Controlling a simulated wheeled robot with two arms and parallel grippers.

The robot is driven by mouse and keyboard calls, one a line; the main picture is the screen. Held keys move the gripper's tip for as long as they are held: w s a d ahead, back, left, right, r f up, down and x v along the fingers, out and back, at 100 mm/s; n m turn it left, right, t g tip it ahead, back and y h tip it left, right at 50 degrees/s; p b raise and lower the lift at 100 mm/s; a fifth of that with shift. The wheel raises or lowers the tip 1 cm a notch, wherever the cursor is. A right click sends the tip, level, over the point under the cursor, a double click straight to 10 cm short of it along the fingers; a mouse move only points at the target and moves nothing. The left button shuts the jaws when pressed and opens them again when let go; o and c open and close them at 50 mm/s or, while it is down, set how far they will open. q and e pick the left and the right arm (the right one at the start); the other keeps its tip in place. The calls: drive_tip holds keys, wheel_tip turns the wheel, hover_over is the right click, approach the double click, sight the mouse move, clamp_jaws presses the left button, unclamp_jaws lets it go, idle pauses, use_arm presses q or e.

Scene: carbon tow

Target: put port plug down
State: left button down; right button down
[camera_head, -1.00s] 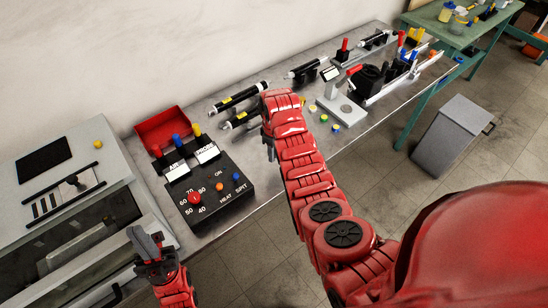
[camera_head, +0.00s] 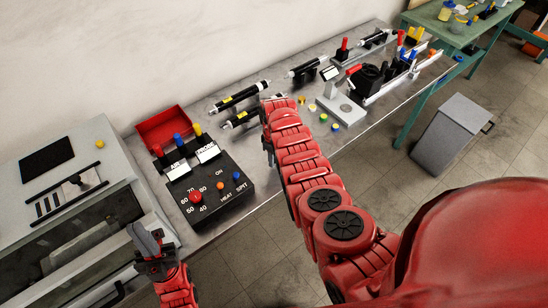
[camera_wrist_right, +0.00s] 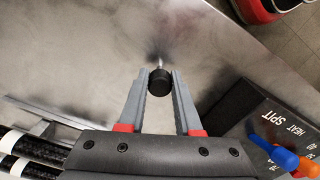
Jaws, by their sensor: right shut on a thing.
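The port plug (camera_wrist_right: 159,84) is a small black cylinder with a thin bright metal tip, seen in the right wrist view. My right gripper (camera_wrist_right: 159,76) is shut on it, with one grey finger on each side. The plug is over the bare grey metal bench top; I cannot tell whether it touches the surface. In the head view my right arm hides the plug and most of this gripper. My left gripper (camera_head: 152,243) is at the lower left, in front of the bench and away from the plug; its finger gap is unclear.
The black control box (camera_head: 209,190) with knobs stands left of my right arm, near the red open bin (camera_head: 163,128). Black syringe-like tubes (camera_head: 239,97) lie behind. Small coloured caps (camera_head: 323,117) and a grey stand (camera_head: 341,108) are to the right.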

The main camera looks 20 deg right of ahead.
drive_tip(key=c, duration=0.6)
unclamp_jaws()
drive_tip(key=shift+r, duration=0.2)
